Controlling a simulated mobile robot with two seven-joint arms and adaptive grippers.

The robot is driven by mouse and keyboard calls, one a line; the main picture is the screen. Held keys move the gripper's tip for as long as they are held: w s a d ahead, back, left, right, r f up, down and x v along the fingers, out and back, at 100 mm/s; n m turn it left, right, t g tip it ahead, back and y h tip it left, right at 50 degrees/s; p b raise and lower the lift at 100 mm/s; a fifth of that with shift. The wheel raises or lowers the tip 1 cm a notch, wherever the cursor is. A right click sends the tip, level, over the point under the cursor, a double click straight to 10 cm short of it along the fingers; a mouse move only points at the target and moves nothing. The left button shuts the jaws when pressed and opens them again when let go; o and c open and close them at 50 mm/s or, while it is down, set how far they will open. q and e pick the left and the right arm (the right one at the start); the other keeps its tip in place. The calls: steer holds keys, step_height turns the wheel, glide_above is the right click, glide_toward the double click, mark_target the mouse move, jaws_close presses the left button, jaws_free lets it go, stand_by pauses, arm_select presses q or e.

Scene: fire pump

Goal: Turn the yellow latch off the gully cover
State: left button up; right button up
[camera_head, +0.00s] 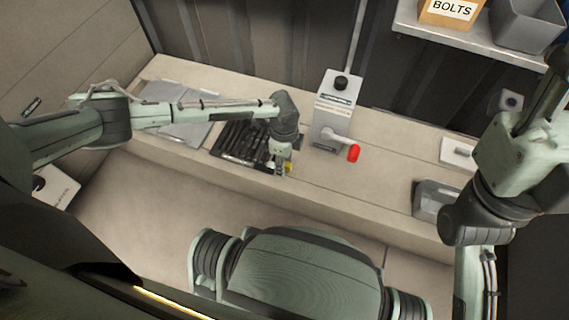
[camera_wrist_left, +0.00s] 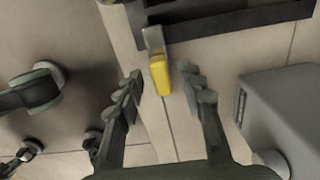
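The yellow latch (camera_wrist_left: 160,75) shows in the left wrist view, joined to a small grey bracket at the edge of the dark slatted gully cover (camera_wrist_left: 240,18). In the head view, the latch (camera_head: 289,167) is a small yellow spot at the right end of the cover (camera_head: 240,142). My left gripper (camera_wrist_left: 163,82) is open, with its fingers on either side of the latch and a gap to each. In the head view, my left gripper (camera_head: 281,164) hides part of the cover's right end. My right arm is at the right; its fingertips are not clearly visible.
A grey box with a black knob (camera_head: 336,105) and a red-tipped lever (camera_head: 353,153) stands right of the cover. A grey tray (camera_head: 436,200) is farther right. A shelf (camera_head: 470,38) carries a bolts box (camera_head: 450,10) and a grey bin (camera_head: 527,24).

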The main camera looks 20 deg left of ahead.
arm_select(q)
steer(key=shift+f, duration=0.3)
jaws_close()
